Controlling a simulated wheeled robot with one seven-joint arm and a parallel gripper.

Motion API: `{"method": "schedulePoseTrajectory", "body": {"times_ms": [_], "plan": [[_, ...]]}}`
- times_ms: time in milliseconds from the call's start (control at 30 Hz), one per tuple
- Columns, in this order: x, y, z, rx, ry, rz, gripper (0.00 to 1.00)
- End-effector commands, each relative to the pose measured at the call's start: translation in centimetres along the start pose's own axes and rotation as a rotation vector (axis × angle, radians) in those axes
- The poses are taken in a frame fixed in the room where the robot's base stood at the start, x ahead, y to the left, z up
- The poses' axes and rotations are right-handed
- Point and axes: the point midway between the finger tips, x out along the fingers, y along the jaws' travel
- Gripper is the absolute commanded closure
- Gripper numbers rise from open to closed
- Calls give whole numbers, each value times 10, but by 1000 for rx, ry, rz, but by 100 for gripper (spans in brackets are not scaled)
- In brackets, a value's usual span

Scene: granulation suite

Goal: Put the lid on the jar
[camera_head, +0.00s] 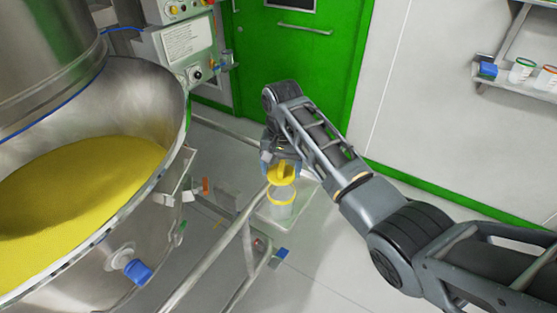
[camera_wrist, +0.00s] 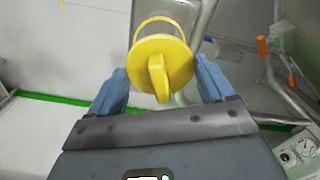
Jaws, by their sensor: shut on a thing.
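My gripper (camera_head: 282,166) is shut on the yellow lid (camera_head: 284,176), a round disc with a raised grip. In the wrist view the lid (camera_wrist: 176,52) sits between the two blue fingers of my gripper (camera_wrist: 160,78). The clear jar (camera_head: 281,203) stands upright below the lid in the head view. In the wrist view a yellow ring (camera_wrist: 158,19), apparently the jar's rim, shows beyond the lid, so the two look offset. The lid hides part of the jar, and I cannot tell the exact gap between them.
The jar stands on a pale tray or small platform (camera_head: 305,207) beside metal rails (camera_head: 208,262). A large steel bowl of yellow powder (camera_head: 75,200) is at left. A control panel (camera_head: 186,45) and green door (camera_head: 300,55) are behind. A wall shelf (camera_head: 515,89) holds containers.

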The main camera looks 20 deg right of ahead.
Motion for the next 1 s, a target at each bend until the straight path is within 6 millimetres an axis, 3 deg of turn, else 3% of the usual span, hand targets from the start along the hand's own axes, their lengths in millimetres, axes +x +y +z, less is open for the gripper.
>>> {"method": "schedulePoseTrajectory", "body": {"times_ms": [600, 1000], "plan": [[44, 1, 0, -1, 1, 0, 47], [47, 0, 0, -1, 1, 0, 47]]}}
